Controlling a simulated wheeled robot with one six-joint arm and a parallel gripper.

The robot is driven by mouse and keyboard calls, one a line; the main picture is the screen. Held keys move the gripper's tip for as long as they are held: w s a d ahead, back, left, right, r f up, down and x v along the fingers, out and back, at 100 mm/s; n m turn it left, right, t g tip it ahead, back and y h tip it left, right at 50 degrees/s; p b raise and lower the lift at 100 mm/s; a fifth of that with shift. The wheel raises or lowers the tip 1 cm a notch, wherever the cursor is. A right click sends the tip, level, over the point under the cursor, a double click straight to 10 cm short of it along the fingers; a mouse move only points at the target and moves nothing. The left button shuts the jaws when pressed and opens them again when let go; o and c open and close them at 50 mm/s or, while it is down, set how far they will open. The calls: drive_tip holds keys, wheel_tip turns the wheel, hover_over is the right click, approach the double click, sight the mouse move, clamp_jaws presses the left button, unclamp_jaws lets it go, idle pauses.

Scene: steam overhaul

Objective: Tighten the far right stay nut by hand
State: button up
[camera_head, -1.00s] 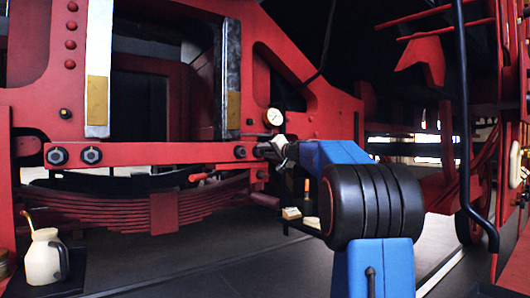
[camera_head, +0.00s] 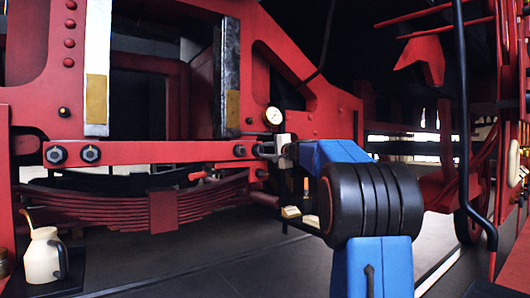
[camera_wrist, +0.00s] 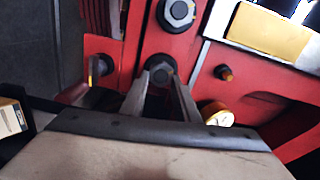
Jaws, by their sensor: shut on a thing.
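The stay is a red horizontal bar (camera_head: 170,152) across the locomotive frame. Two dark nuts (camera_head: 74,155) sit at its left end, and another nut (camera_head: 240,151) sits near its right end. My gripper (camera_head: 266,150) reaches in from the right at the bar's far right end. In the wrist view its two fingers (camera_wrist: 158,86) are shut on the far right stay nut (camera_wrist: 158,65), one on each side. The neighbouring nut (camera_wrist: 178,11) shows just above. In the head view the gripped nut is mostly hidden by the fingers.
A round gauge (camera_head: 274,116) is close above my gripper and also shows in the wrist view (camera_wrist: 216,114). A leaf spring (camera_head: 120,206) lies below the bar. A cream oil can (camera_head: 42,258) stands at the lower left. A dark pipe (camera_head: 463,110) rises at the right.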

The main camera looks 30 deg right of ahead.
drive_tip(key=shift+f, duration=0.1)
drive_tip(key=o, duration=1)
drive_tip(key=shift+o, duration=0.2)
drive_tip(key=shift+s, duration=0.1)
drive_tip(key=s, duration=1.7)
drive_tip(key=shift+s+d, duration=0.15)
drive_tip(key=shift+d, duration=0.2)
